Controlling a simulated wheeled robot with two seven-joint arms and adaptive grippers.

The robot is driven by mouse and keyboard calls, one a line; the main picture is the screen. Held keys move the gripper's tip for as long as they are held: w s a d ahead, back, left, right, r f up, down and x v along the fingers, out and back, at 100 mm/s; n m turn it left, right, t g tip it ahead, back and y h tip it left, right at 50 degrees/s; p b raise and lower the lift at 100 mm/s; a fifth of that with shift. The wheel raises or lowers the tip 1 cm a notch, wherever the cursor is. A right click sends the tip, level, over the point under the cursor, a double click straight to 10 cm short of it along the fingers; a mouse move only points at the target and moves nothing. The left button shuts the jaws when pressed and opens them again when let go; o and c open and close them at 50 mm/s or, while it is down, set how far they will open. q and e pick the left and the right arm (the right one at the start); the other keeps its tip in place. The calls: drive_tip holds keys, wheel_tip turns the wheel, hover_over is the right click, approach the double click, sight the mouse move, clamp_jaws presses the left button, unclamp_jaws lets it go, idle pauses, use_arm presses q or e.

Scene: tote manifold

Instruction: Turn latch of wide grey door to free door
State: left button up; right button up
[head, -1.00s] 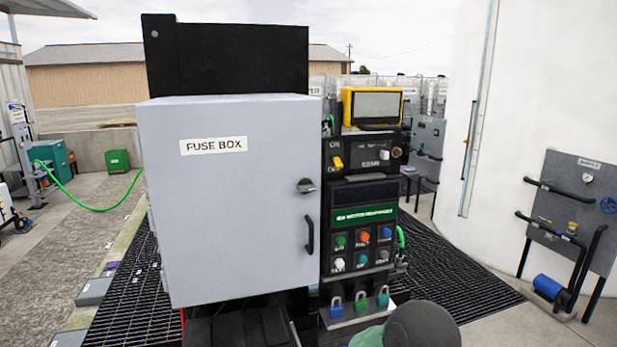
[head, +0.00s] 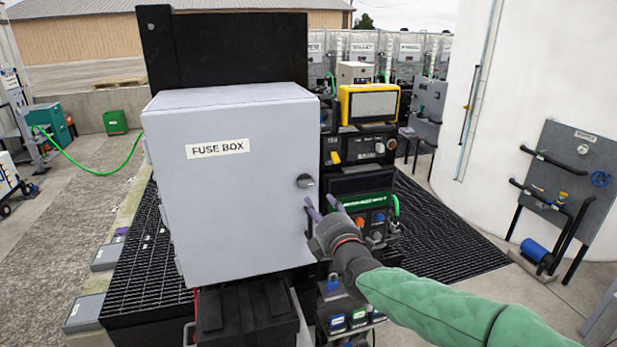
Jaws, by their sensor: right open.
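The wide grey door (head: 228,205) is the front of the box labelled FUSE BOX, and it looks closed. Its small dark latch (head: 305,181) sits near the door's right edge, with the knob lying roughly level. A black handle (head: 311,222) is below the latch, partly hidden by my gripper. My right gripper (head: 322,206) comes in from the lower right, its two purple fingers open and empty. The fingertips show just below and right of the latch, apart from it in the picture. My left gripper is not in view.
Right of the box stands a black control panel (head: 352,185) with buttons and a yellow-framed screen (head: 372,104), partly hidden by my right arm. Several padlocks (head: 358,317) hang low beneath it. Dark grating (head: 455,250) covers the floor around the box.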

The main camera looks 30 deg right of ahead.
sight(307, 184)
drive_tip(key=p+x, duration=0.1)
drive_tip(key=x, duration=0.9)
drive_tip(key=shift+w+d+r+p, duration=0.15)
drive_tip(key=shift+w+d+p, duration=0.1)
drive_tip(key=shift+w+p, duration=0.1)
clamp_jaws()
